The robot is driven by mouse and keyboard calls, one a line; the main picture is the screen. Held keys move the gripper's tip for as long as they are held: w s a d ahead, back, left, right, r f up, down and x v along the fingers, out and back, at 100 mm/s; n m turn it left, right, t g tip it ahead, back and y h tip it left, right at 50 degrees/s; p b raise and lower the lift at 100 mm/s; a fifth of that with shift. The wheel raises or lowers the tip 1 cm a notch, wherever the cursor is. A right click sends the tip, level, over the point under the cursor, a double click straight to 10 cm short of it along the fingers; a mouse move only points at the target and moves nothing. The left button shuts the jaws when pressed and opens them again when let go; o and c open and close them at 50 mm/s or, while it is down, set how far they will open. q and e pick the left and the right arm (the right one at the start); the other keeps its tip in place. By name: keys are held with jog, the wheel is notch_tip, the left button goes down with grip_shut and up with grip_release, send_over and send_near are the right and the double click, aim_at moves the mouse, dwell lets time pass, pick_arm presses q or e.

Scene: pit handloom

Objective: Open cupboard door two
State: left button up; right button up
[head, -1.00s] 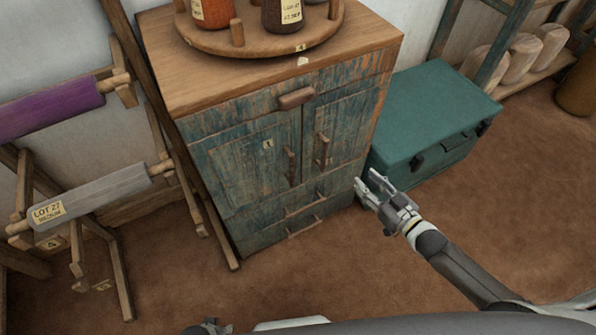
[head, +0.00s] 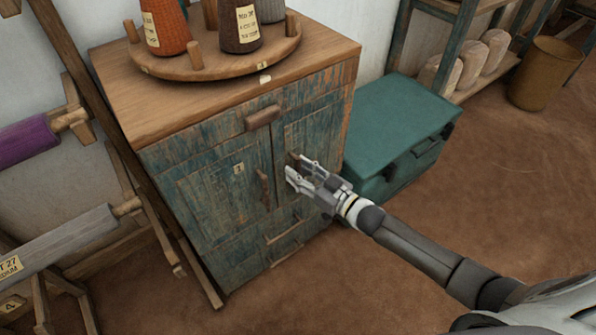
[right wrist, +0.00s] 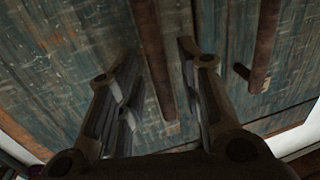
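The blue-green worn wooden cupboard (head: 215,140) stands ahead. Its left door (head: 220,190) bears a label reading 1. Its right door (head: 320,128) looks shut; no number shows on it. My right gripper (head: 297,168) is in front of the right door at its upright wooden handle, which is mostly hidden behind the fingers in the head view. In the right wrist view, the fingers are spread, with a brown bar handle (right wrist: 152,50) running between them. A gap shows on both sides; I cannot tell whether they touch it. My left gripper is not in view.
The left door's handle (head: 263,188) is close beside my right gripper. A teal chest (head: 395,125) stands right of the cupboard. A round wooden tray (head: 220,62) with thread cones sits on top. A loom roller rack is at left.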

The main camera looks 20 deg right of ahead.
jog(key=shift+w+a, duration=0.25)
jog(key=shift+w, duration=0.15)
grip_shut()
